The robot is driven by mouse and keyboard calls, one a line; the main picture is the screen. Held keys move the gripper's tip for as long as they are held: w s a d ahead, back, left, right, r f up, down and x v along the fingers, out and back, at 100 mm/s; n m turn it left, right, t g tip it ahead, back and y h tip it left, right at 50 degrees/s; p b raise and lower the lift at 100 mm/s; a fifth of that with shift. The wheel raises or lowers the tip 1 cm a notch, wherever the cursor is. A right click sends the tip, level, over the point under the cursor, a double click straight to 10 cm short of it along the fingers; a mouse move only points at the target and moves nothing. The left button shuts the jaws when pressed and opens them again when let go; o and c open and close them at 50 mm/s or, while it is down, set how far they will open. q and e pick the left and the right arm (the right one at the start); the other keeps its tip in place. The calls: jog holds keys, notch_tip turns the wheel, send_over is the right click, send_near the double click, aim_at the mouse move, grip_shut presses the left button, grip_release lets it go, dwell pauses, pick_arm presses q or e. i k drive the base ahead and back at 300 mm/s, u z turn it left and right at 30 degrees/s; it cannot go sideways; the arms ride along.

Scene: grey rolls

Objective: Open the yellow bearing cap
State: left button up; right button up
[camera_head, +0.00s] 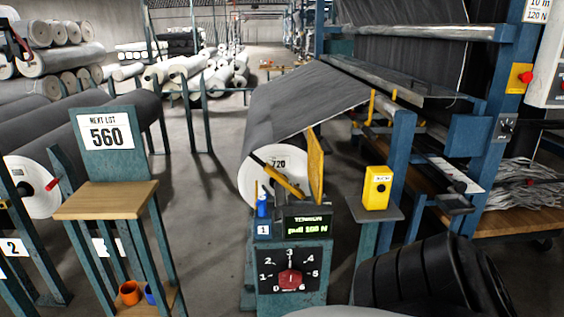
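A grey roll with a white end face (258,186) marked 720 sits in the middle stand, its grey sheet running up to the right. A yellow plate (316,165), which looks like the bearing cap, stands upright beside the right edge of this end face. A yellow bar with a dark part (281,178) slants across the face. I cannot tell how the bar and plate are joined, or whether the cap is latched. Neither of my grippers shows, and nothing is seen touching the yellow parts.
A control box with a red dial (290,279) stands in front of the roll. A yellow box (376,188) sits on a post to its right. A wooden-topped stand (106,200) is at left. A large black ribbed form fills the lower right. Floor between stand and control box is clear.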

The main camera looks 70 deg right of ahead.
aim_at(268, 168)
jog(key=z, duration=1.55)
